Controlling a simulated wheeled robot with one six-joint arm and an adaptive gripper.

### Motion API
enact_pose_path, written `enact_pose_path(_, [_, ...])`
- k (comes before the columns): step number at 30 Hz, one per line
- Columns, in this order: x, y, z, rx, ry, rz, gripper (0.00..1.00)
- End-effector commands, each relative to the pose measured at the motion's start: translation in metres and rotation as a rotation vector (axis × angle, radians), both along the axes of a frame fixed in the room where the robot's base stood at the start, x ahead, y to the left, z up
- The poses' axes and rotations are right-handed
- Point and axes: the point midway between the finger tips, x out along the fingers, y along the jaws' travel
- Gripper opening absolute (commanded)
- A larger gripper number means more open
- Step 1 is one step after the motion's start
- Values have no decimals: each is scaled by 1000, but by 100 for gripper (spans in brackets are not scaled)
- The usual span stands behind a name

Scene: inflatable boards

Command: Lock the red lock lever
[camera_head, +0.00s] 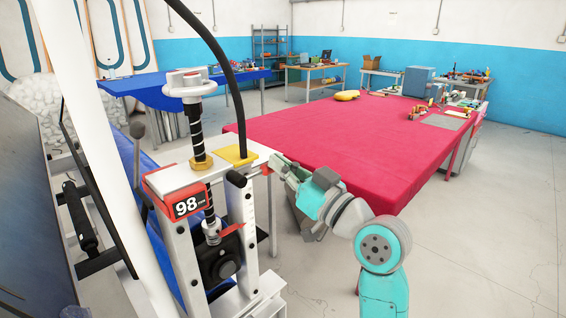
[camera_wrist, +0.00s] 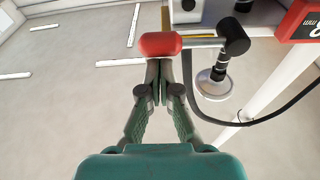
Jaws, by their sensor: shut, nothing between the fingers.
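The red lock lever shows in the wrist view as a rounded red handle (camera_wrist: 160,44) on a short metal rod, joined to a black pivot (camera_wrist: 235,42) on the machine. In the head view the red handle (camera_head: 266,170) is small and partly covered by my gripper, at the right side of the white machine frame. My gripper (camera_wrist: 160,66) is shut and empty. Its fingertips are right up against the handle in the picture; I cannot tell whether they touch. In the head view my gripper (camera_head: 276,166) reaches left to the handle.
The machine (camera_head: 248,218) has a red "98 mm" display (camera_head: 187,205) and a white handwheel (camera_head: 190,83) on a threaded screw. A black cable (camera_head: 215,50) arches over it. A red-covered table (camera_head: 340,130) stands behind my arm. Floor at the right is clear.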

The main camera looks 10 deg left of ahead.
Motion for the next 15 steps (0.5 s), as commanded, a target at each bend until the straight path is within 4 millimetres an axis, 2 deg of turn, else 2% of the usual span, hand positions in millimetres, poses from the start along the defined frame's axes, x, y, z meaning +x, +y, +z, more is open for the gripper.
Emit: enact_pose_path(15, [1,-1,-4,37,48,0,0])
